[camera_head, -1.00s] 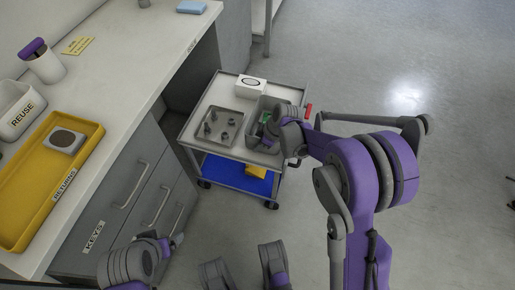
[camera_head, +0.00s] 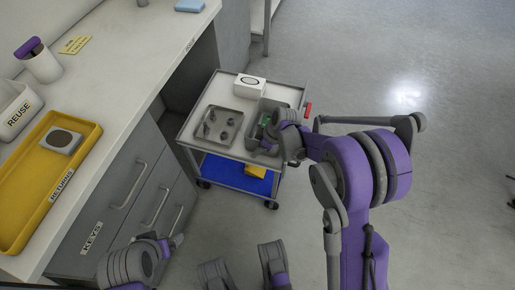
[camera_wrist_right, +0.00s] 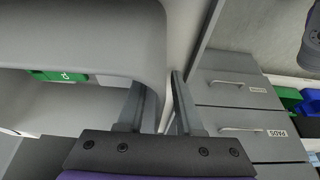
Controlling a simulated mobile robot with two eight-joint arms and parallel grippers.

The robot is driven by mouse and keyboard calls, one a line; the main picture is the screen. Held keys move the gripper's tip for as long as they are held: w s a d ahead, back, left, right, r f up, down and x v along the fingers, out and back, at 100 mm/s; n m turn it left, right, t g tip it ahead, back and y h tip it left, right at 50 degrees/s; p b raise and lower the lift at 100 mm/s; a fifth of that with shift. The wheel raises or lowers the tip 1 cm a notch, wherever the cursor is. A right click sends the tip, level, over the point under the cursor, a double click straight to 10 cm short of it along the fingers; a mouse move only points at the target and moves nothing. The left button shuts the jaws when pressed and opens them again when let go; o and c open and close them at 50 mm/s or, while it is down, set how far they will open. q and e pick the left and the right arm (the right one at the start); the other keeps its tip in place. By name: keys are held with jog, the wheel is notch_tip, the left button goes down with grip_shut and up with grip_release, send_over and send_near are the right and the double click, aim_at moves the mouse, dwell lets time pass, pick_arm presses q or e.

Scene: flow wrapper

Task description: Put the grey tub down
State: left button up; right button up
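The grey tub (camera_head: 283,103) is on the right part of the grey cart top, with something green (camera_head: 265,119) inside. It appears to rest there, though its base is hidden. My right gripper (camera_head: 268,143) is at the tub's near right side, partly hidden by its own wrist. In the right wrist view its fingers (camera_wrist_right: 157,98) stand either side of the tub's wall (camera_wrist_right: 80,35), with a narrow gap showing beside the right finger. My left gripper (camera_head: 172,246) is low at the left, away from the cart, its fingers too small to judge.
On the cart (camera_head: 196,118) are a metal tray (camera_head: 222,112) with several small grey parts and a white box (camera_head: 249,87). A blue lower shelf (camera_head: 225,172) holds a yellow item (camera_head: 255,171). The counter (camera_head: 125,75) with a yellow returns tray (camera_head: 20,218) stands at left. Floor is clear at right.

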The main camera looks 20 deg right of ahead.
jog(key=p+v, duration=0.3)
jog(key=v, duration=0.9)
pick_arm(q)
jog(key=r, duration=0.3)
jog(key=shift+s+r, duration=0.25)
jog(key=shift+r, duration=0.15)
pick_arm(e)
jog(key=s+r+m+h, duration=0.1)
jog(key=s+r+m, duration=0.1)
jog(key=s, duration=0.6)
jog(key=s+r+m+t+h, duration=0.1)
jog(key=s+r+m, duration=0.1)
jog(key=s+m, duration=0.3)
jog(key=s+a+r+m+h, duration=0.1)
jog(key=s+m, duration=0.3)
jog(key=s, duration=0.7)
jog(key=shift+s+r+t+h, duration=0.3)
jog(key=shift+r+t+h, duration=0.1)
jog(key=shift+r, duration=0.1)
jog(key=shift+a, duration=0.15)
pick_arm(q)
notch_tip(320, 180, up, 21)
jog(key=w+t+p, duration=0.1)
jog(key=p, duration=1.8)
jog(key=shift+w+r, duration=0.15)
jog(key=shift+r, duration=0.05)
pick_arm(e)
notch_tip(320, 180, up, 21)
jog(key=w+t, duration=0.1)
jog(key=shift+r, duration=0.2)
